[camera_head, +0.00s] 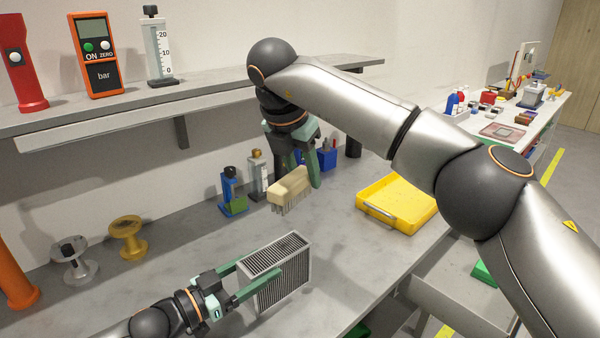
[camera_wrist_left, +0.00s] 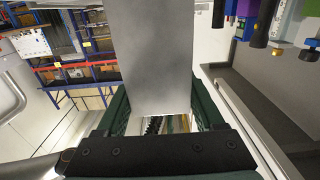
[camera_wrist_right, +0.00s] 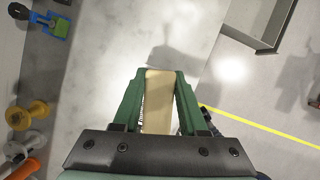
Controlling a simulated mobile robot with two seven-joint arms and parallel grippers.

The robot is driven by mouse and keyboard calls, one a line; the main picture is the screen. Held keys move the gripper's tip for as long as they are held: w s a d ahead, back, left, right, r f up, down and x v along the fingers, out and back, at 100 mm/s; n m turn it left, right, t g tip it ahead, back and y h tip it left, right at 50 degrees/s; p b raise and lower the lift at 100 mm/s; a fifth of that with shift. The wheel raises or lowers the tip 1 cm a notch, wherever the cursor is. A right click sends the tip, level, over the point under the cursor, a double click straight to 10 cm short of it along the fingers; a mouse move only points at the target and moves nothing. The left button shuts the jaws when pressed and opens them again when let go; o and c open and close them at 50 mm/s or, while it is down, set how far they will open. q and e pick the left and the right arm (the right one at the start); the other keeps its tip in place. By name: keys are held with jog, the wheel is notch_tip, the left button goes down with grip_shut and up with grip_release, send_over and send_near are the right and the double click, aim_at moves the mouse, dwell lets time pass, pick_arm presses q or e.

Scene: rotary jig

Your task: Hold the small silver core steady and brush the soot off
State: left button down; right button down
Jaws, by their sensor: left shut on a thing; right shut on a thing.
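The small silver core (camera_head: 276,268) is a finned metal block, tilted, above the front part of the bench. My left gripper (camera_head: 262,278) is shut on it, one finger on each side. In the left wrist view the core's plain grey side (camera_wrist_left: 160,60) stands between the fingers (camera_wrist_left: 158,112). My right gripper (camera_head: 300,172) is shut on a brush (camera_head: 291,187) with a pale wooden body and grey bristles pointing down. The brush is above and behind the core, apart from it. In the right wrist view the brush's back (camera_wrist_right: 159,100) sits between the fingers (camera_wrist_right: 158,88). I cannot make out soot on the core.
A yellow tray (camera_head: 397,205) lies on the bench at right. A silver spool (camera_head: 75,262) and a yellow spool (camera_head: 128,238) stand at left. A green-and-blue device (camera_head: 232,192) stands near the wall. A shelf (camera_head: 200,92) with gauges runs above.

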aim_at(304, 195)
jog(key=shift+f+m, duration=0.15)
jog(key=shift+m, duration=0.25)
jog(key=shift+d+f, duration=0.1)
jog(key=shift+f, duration=2.25)
